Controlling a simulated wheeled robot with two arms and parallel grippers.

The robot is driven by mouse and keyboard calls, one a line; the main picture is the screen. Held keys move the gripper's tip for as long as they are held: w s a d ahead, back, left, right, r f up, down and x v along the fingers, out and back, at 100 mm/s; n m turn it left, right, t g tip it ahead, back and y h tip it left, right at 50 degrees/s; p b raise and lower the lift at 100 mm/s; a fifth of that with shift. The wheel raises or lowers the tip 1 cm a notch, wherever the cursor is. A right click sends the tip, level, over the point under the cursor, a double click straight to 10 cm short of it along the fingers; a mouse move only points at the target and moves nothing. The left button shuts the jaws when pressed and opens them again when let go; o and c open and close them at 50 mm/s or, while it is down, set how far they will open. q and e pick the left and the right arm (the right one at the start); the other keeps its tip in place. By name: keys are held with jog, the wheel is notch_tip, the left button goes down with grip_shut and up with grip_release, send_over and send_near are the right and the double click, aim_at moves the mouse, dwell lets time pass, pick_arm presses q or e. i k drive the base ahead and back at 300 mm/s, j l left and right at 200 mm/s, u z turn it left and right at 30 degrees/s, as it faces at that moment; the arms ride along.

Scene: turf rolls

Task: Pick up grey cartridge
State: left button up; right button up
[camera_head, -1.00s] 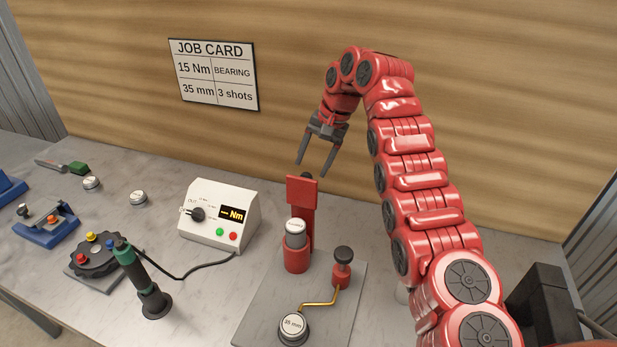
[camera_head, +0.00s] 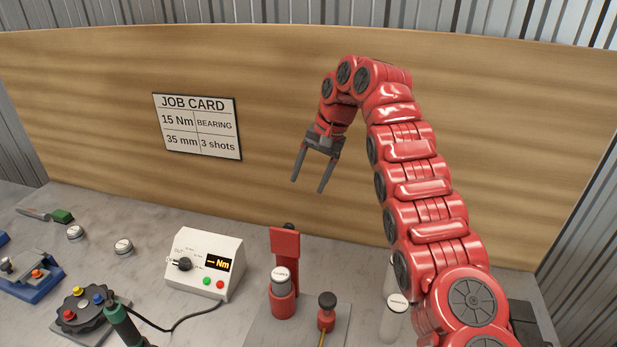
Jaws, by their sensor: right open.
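A grey cartridge (camera_head: 281,286) with a white cap stands upright in the red holder (camera_head: 284,303) on the bench. A second, paler grey cylinder (camera_head: 392,322) with a labelled white cap stands at the right, partly hidden by my right arm; its label is too small to read. My right gripper (camera_head: 309,186) is open and empty, with its fingers pointing down. It shows above the red holder in the picture, clear of both cylinders. My left gripper is out of view.
A red upright plate (camera_head: 285,243) rises behind the holder, and a dark-knobbed red post (camera_head: 326,313) stands to its right. A white torque meter (camera_head: 205,264) stands left. A green-handled tool (camera_head: 122,325) is at the front left. The wooden back panel (camera_head: 90,100) closes off the rear.

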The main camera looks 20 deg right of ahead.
aim_at(280, 276)
jog(key=k, duration=1)
